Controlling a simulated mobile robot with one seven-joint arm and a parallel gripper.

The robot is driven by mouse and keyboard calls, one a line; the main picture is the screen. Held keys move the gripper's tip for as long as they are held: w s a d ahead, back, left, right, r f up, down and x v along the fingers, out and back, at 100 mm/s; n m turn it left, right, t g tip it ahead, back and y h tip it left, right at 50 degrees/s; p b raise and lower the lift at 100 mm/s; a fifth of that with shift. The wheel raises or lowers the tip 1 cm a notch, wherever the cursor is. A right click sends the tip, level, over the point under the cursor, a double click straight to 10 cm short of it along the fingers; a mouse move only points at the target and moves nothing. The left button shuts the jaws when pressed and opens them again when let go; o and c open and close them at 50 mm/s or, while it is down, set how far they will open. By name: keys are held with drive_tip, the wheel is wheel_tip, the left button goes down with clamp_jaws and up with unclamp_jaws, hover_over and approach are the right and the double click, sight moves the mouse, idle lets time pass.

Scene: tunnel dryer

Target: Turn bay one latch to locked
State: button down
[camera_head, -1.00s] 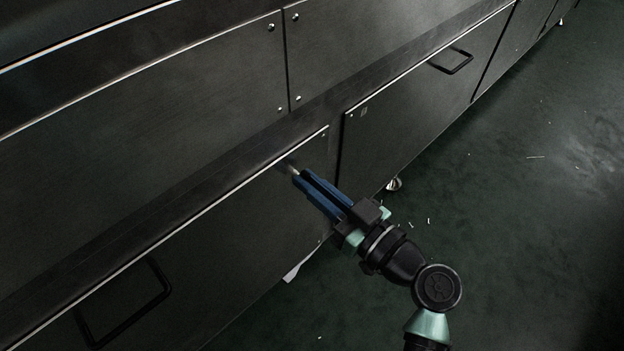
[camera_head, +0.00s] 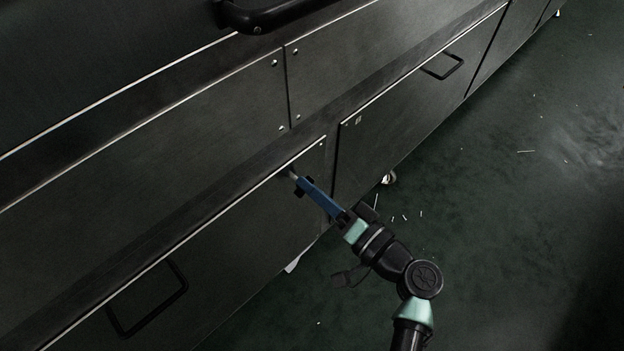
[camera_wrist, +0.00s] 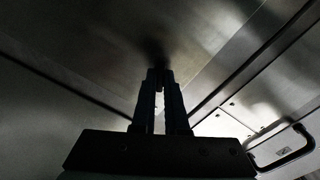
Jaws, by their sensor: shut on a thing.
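The bay one latch (camera_head: 299,192) is a small dark piece near the top right corner of the lower left panel (camera_head: 225,235). It is mostly hidden by my fingers. My gripper (camera_head: 304,184) has blue fingers pointing at the panel and is shut on the latch, with short dark ends showing at either side of the near finger. A small pale bit shows at the fingertips. In the wrist view, my fingers (camera_wrist: 160,85) reach up to a dark, blurred spot at the panel, so the latch's exact angle cannot be told.
A black loop handle (camera_head: 148,300) sits lower left on the same panel. Another panel (camera_head: 410,105) with a loop handle (camera_head: 442,66) lies to the right. A thick dark bar handle (camera_head: 265,14) is at the top. The green floor (camera_head: 510,220) at right is open, with small scraps.

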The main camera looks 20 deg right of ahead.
drive_tip(key=m+p, duration=0.3)
drive_tip(key=m, duration=0.2)
drive_tip(key=shift+m+p, duration=0.35)
drive_tip(key=shift+m, duration=0.05)
drive_tip(key=shift+f, duration=0.15)
drive_tip(key=c, duration=0.9)
unclamp_jaws()
drive_tip(key=shift+c, duration=0.2)
drive_tip(key=p+v, duration=0.3)
drive_tip(key=v, duration=1)
